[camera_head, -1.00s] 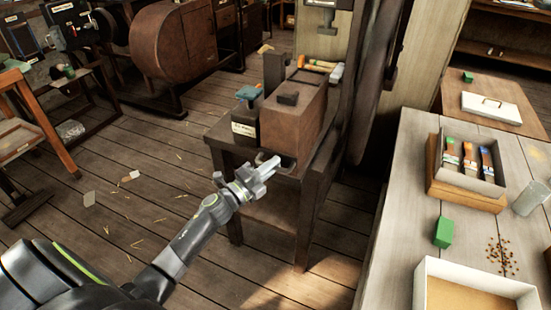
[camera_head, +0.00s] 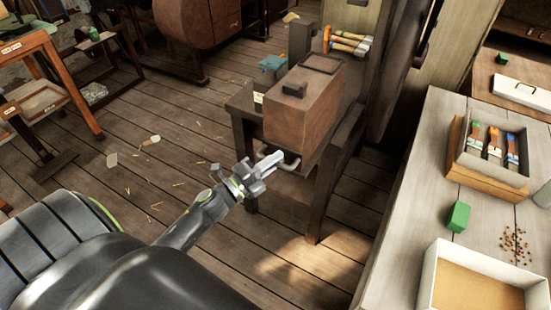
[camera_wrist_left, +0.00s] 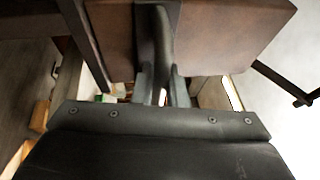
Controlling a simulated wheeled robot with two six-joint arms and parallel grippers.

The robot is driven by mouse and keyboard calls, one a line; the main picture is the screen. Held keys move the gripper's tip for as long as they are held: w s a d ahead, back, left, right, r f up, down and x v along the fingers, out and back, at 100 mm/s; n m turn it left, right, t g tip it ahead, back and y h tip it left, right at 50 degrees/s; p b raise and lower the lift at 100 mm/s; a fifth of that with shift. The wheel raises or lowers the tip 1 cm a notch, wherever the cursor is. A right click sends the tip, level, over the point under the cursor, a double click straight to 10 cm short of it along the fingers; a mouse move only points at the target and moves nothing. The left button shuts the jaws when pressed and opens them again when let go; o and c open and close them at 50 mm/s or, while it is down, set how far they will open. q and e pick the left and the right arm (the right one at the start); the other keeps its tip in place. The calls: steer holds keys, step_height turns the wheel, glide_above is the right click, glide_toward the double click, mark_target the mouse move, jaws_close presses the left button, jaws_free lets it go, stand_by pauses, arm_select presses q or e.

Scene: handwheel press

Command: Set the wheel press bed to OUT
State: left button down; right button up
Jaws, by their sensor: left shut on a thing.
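The press bed (camera_head: 300,110) is a brown block with a small dark knob on top, on a low wooden stand (camera_head: 345,140). Its front end reaches out at the near edge of the stand. A dark pull handle (camera_head: 291,157) sits low on its front. My left gripper (camera_head: 264,167) is shut on this handle. In the left wrist view the fingers (camera_wrist_left: 163,85) are around a dark bar, with the brown bed (camera_wrist_left: 235,35) above. The bed's contact with the stand is partly hidden. My right gripper is out of view.
A workbench (camera_head: 405,200) on the right holds an open box of bottles (camera_head: 495,145), a green block (camera_head: 458,217) and a pale tray (camera_head: 430,280). A dark post stands behind the bed. An orange-brown wooden stand (camera_head: 65,75) is at far left. The plank floor between is mostly clear.

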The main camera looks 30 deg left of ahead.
arm_select(q)
steer(key=shift+s+f, duration=0.2)
steer(key=c, duration=1.7)
jaws_free()
steer(key=shift+o, duration=1.1)
steer(key=shift+s+r, duration=0.1)
steer(key=shift+s, duration=0.05)
steer(key=shift+b+v, duration=1.5)
steer(key=shift+v, duration=7.2)
